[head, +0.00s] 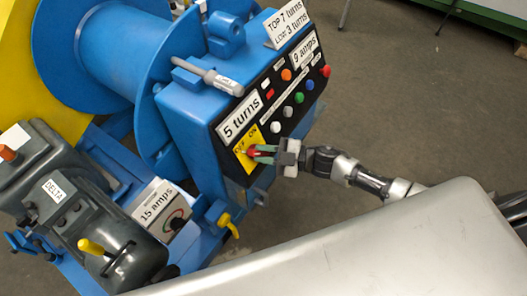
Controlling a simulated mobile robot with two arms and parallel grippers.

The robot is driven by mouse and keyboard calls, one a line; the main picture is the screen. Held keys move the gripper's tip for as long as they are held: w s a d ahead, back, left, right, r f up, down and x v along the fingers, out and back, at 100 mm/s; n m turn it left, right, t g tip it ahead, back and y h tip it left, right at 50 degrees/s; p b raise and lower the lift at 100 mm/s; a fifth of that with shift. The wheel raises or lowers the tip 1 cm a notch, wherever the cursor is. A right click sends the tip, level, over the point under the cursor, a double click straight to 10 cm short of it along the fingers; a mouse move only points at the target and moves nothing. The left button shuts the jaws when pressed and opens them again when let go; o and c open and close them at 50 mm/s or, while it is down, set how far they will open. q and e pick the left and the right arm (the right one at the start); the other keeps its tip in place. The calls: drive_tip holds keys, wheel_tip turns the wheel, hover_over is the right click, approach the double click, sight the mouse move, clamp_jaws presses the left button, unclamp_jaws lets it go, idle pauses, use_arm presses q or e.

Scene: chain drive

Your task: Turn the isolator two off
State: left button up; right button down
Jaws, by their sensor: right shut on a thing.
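The isolator switch (252,151) is a red handle on a yellow plate (241,163) marked OFF and ON, at the lower left of the black control panel. My right gripper (262,152) reaches in from the right and is shut on the red handle. Its fingers cover part of the handle, so I cannot tell its exact setting. No label reading "two" can be made out at the switch. My left gripper is not in view.
The panel (305,75) on the blue machine carries several coloured buttons close to my gripper. A grey-handled tool (208,76) lies on top. Floor at right is clear.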

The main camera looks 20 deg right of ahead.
drive_tip(key=c, duration=1)
unclamp_jaws()
drive_tip(key=shift+c, duration=0.2)
drive_tip(key=v, duration=1)
drive_tip(key=shift+s+d+b, duration=0.15)
drive_tip(key=shift+d+b, duration=0.25)
drive_tip(key=s+d+f+m+t+h+p, duration=0.1)
drive_tip(key=s+d+f+m+h+p, duration=0.2)
drive_tip(key=f+m+h, duration=0.5)
drive_tip(key=s+d+f+m+t+h+p, duration=0.15)
drive_tip(key=d+f+m+h, duration=0.25)
drive_tip(key=f, duration=0.7)
drive_tip(key=s+a+f+m+g+h+p, duration=0.1)
drive_tip(key=s+a+f+m+g, duration=0.1)
drive_tip(key=s, duration=0.7)
drive_tip(key=s+a+f+m+g+h+p, duration=0.1)
drive_tip(key=s+a+f+m+g+p, duration=0.1)
drive_tip(key=s+f+g, duration=0.2)
drive_tip(key=s+a+f+m+g+h+p, duration=0.1)
drive_tip(key=s+f+g, duration=0.3)
drive_tip(key=s, duration=1.1)
wheel_tip(320, 180, down, 4)
drive_tip(key=shift+s+a+r+m+h, duration=0.15)
drive_tip(key=shift+s+a+m+h, duration=0.3)
drive_tip(key=shift+a, duration=0.45)
